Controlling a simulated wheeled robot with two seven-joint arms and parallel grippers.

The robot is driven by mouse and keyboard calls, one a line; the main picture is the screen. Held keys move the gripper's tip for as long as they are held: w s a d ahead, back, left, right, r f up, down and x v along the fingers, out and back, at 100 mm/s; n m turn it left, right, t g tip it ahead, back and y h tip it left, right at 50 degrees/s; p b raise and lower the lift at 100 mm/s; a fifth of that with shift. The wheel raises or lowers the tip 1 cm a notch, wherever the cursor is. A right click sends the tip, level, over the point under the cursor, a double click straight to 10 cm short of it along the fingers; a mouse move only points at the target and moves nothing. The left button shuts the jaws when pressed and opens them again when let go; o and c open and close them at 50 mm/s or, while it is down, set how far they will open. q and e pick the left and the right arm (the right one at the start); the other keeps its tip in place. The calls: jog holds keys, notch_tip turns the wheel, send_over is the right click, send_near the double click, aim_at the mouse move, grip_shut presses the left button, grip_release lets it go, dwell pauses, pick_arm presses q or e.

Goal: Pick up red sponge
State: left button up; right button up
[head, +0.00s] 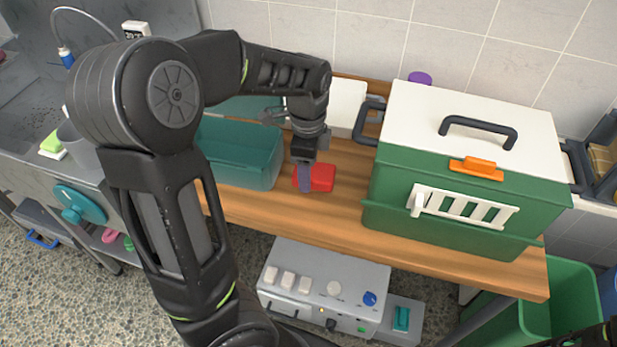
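The red sponge (321,178) lies on the wooden table, between the teal bin and the green pet carrier. My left gripper (304,178) points down at the sponge. One grey finger crosses in front of the sponge's left part, with a little red showing on either side. The other finger is hidden, so I cannot tell whether the gripper is open or closed on the sponge. My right gripper is not in view; only a dark bit of what may be my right arm shows at the bottom right corner.
The teal bin (240,165) stands left of the sponge and the green and white carrier (460,215) close on its right. A white box (346,105) stands behind. The wooden table (300,215) is bare in front. A green tub (565,290) stands below right.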

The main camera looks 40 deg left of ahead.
pick_arm(q)
notch_tip(320, 180, up, 7)
jog(key=shift+f, duration=0.15)
dwell(0.6)
